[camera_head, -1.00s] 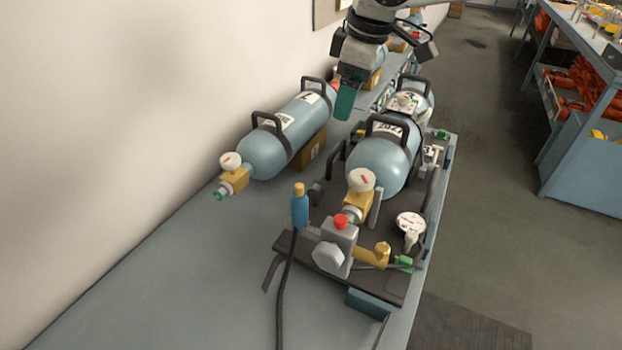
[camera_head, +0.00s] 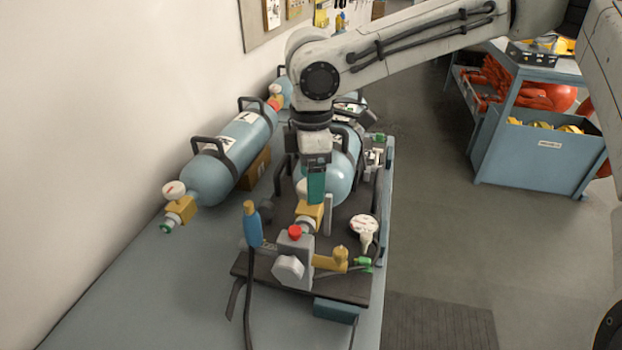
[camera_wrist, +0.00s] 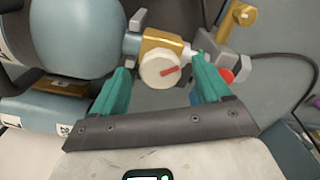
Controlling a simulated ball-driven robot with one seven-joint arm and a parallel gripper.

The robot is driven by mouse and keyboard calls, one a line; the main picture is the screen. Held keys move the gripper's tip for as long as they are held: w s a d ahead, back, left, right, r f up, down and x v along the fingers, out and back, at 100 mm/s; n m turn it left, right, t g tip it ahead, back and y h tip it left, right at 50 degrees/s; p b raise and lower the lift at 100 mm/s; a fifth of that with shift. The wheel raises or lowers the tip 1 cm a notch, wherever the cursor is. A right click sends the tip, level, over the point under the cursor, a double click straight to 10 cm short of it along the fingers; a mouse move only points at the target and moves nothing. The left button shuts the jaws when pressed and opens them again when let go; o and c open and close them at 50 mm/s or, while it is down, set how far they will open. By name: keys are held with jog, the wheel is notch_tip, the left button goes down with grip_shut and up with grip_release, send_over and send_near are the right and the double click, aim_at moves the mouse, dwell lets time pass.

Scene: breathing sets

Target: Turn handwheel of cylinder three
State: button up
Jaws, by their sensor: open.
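A blue cylinder (camera_head: 342,178) lies on the dark stand on the bench, and also shows in the wrist view (camera_wrist: 75,35). Its brass valve (camera_head: 309,212) carries a white round handwheel with a red mark (camera_wrist: 160,69); in the head view my gripper mostly hides this handwheel. My gripper (camera_head: 315,198) has teal fingers and points down over the valve. In the wrist view its fingers (camera_wrist: 161,66) are apart, one on each side of the handwheel; I cannot tell whether they touch it. I cannot read which cylinder is number three.
A second cylinder (camera_head: 208,178) with its own white handwheel (camera_head: 174,189) lies to the left. A blue hose connector (camera_head: 252,226), a red knob (camera_head: 295,232) and a gauge (camera_head: 363,224) stand close to the valve. The bench front left (camera_head: 150,290) is clear.

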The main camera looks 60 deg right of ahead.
jog(key=shift+f, duration=0.4)
jog(key=c, duration=1)
jog(key=shift+c, duration=0.2)
jog(key=shift+r+m+p, duration=0.1)
jog(key=shift+m+p, duration=0.2)
jog(key=m+p, duration=0.2)
jog(key=shift+a+m, duration=0.1)
jog(key=shift+m, duration=0.3)
jog(key=shift+m+p, duration=1.15)
jog(key=shift+m, duration=1.05)
